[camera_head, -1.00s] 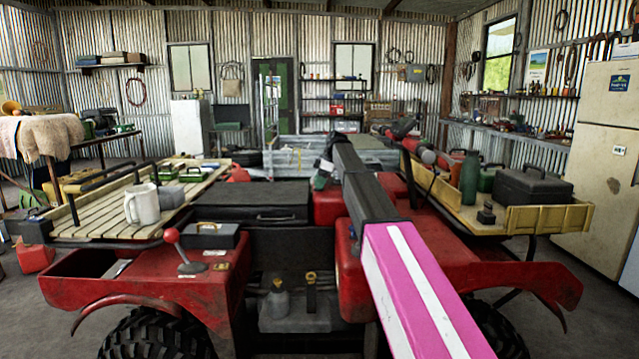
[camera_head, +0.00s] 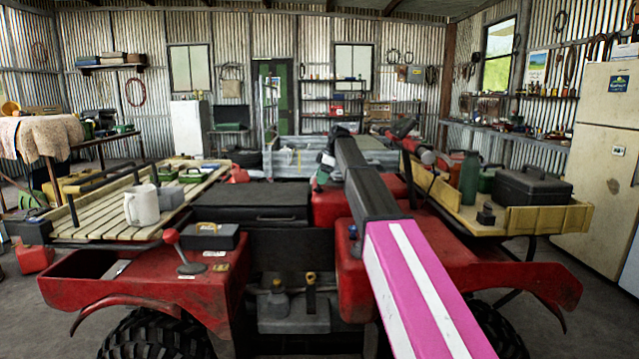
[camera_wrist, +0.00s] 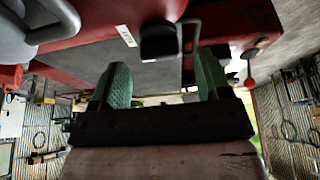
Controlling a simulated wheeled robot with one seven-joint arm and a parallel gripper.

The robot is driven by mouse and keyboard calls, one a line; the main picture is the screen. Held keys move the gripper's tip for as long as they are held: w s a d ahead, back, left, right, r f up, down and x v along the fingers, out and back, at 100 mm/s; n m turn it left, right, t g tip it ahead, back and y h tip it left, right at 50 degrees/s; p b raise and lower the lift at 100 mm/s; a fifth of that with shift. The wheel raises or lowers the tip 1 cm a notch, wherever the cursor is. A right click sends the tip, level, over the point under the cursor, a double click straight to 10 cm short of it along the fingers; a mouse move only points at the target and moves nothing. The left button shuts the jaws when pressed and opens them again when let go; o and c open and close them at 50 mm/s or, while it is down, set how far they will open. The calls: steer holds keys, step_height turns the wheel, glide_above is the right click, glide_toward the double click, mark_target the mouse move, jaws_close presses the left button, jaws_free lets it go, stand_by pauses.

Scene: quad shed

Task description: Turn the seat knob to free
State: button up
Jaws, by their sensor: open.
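In the head view, my gripper (camera_head: 321,178) is at the far end of my arm, small and partly hidden, near the red bodywork behind the black seat (camera_head: 250,201). I cannot make out the knob there.
The red quad (camera_head: 150,275) fills the foreground. A slatted rack (camera_head: 95,218) with a white mug (camera_head: 142,205) is at left. A yellow tray (camera_head: 548,218) with a black case (camera_head: 532,186) is at right. A red-knobbed lever (camera_head: 171,237) rises from the left fender.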

steer(key=v, duration=0.8)
steer(key=shift+r, duration=0.2)
steer(key=shift+d, duration=0.1)
